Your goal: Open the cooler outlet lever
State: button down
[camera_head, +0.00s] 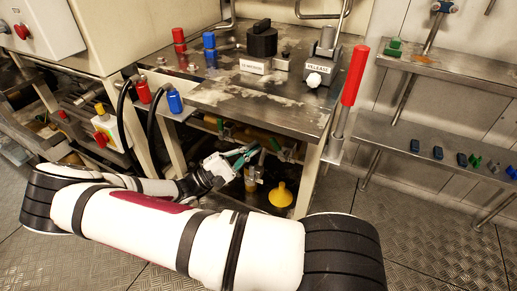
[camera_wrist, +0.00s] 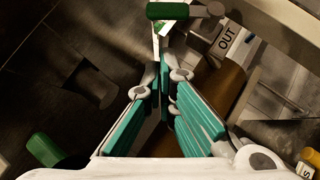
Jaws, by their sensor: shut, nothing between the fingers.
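In the wrist view a dark green lever handle (camera_wrist: 172,11) lies across the top, with a pale metal fitting below it. A tag reading OUT (camera_wrist: 226,39) is just right of it, on a brown pipe (camera_wrist: 218,92). My gripper (camera_wrist: 166,80) has teal finger pads and is shut and empty. Its tips point toward the lever, with the handle beyond them; I cannot tell whether they touch the fitting. In the head view my gripper (camera_head: 254,151) is under the steel table, among the pipes. Another green handle (camera_wrist: 45,149) shows at the lower left of the wrist view.
The steel table (camera_head: 235,97) stands above my gripper, with its leg (camera_head: 310,176) to the right. A yellow funnel (camera_head: 281,195) is below right of my gripper. Red (camera_head: 143,92) and blue (camera_head: 175,101) hose connectors hang at the left edge. A red-handled lever (camera_head: 354,76) rises at the right.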

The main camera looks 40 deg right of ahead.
aim_at(280, 147)
jog(key=shift+s+d+r, duration=0.2)
jog(key=shift+s+r, duration=0.25)
jog(key=shift+s, duration=0.15)
jog(key=shift+s+d+r, duration=0.2)
jog(key=shift+s+r, duration=0.2)
jog(key=shift+s, duration=0.15)
jog(key=shift+r, duration=0.1)
jog(key=shift+r+m, duration=0.15)
jog(key=shift+m, duration=0.35)
jog(key=shift+s+r+m+y+p, duration=0.2)
jog(key=shift+r+m+y+p, duration=0.15)
jog(key=shift+y+p, duration=0.4)
jog(key=shift+s+d+r+m+y+p, duration=0.1)
jog(key=shift+s+r+m+y+p, duration=0.15)
jog(key=shift+r+m+y+p, duration=0.6)
jog(key=shift+s+d+f+m+y+p, duration=0.1)
jog(key=shift+s+d+m+y+p, duration=0.3)
jog(key=shift+p, duration=0.9)
jog(key=shift+s+a+r+m+y+p, duration=0.15)
jog(key=shift+r+m+y+p, duration=0.2)
jog(key=shift+m+p, duration=0.6)
jog(key=shift+w, duration=0.1)
